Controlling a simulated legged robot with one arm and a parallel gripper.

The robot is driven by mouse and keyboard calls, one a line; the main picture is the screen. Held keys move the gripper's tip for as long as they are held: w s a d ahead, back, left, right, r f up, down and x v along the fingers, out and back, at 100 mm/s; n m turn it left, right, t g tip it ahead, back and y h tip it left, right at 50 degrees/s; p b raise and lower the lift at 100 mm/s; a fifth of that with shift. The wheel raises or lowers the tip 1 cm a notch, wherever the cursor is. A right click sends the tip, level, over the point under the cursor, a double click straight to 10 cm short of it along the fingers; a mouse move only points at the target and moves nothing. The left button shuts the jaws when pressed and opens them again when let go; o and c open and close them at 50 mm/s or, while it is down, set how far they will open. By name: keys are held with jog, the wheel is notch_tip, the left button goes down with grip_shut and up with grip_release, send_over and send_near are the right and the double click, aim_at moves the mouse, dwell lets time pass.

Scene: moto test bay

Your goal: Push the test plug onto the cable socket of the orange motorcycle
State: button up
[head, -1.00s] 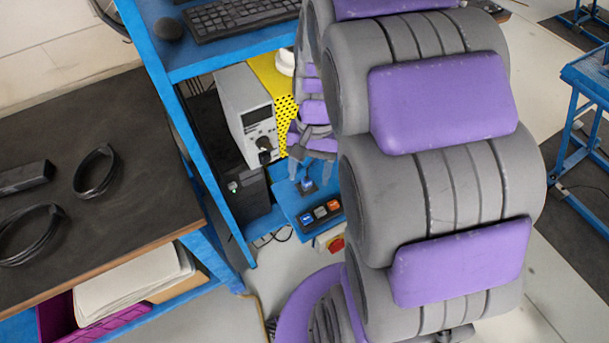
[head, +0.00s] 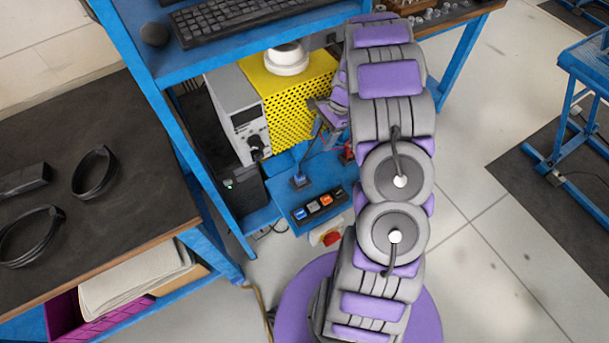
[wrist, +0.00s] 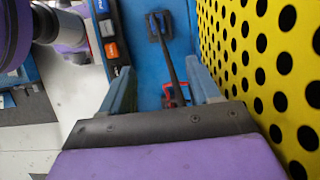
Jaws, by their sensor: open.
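My gripper (wrist: 160,66) is open in the wrist view, its two blue-grey fingers apart above the blue shelf. A thin dark rod or cable (wrist: 173,65) runs between the fingers from a small dark block (wrist: 158,26) towards a red-edged part (wrist: 176,96). I cannot tell whether either is the test plug; nothing is visibly gripped. In the head view my gripper (head: 322,125) is small and partly hidden in front of the yellow perforated box. The small block (head: 300,180) stands on the shelf below it. The orange motorcycle and its cable socket are not in view.
The yellow perforated box (head: 300,105) stands close beside my gripper, with a grey instrument (head: 226,100) to its left. A button panel (head: 318,205) is at the shelf front. A dark table (head: 120,190) with cable coils is at left.

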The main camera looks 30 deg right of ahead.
jog(key=a, duration=0.3)
send_near(301, 173)
jog(key=b+x, duration=0.1)
jog(key=x, duration=0.1)
jog(key=b+x, duration=0.1)
jog(key=x, duration=0.2)
jog(key=shift+w+a+f, duration=0.1)
jog(key=shift+w+a, duration=0.05)
jog(key=shift+a, duration=0.4)
jog(key=shift+d+f, duration=0.15)
jog(key=shift+f, duration=0.1)
jog(key=shift+d+f, duration=0.15)
jog(key=shift+d, duration=0.75)
jog(key=a+f, duration=0.1)
jog(key=a, duration=0.1)
jog(key=a+f+b, duration=0.1)
jog(key=a+f, duration=0.1)
jog(key=shift+s+f, duration=0.25)
jog(key=shift+f, duration=0.05)
jog(key=shift+a+f, duration=0.1)
jog(key=shift+f, duration=0.2)
jog(key=shift+d+f, duration=0.15)
jog(key=shift+d, duration=0.65)
jog(key=shift+a, duration=0.7)
jog(key=c, duration=0.5)
jog(key=shift+c, duration=1.3)
jog(key=shift+d, duration=0.4)
jog(key=c, duration=0.3)
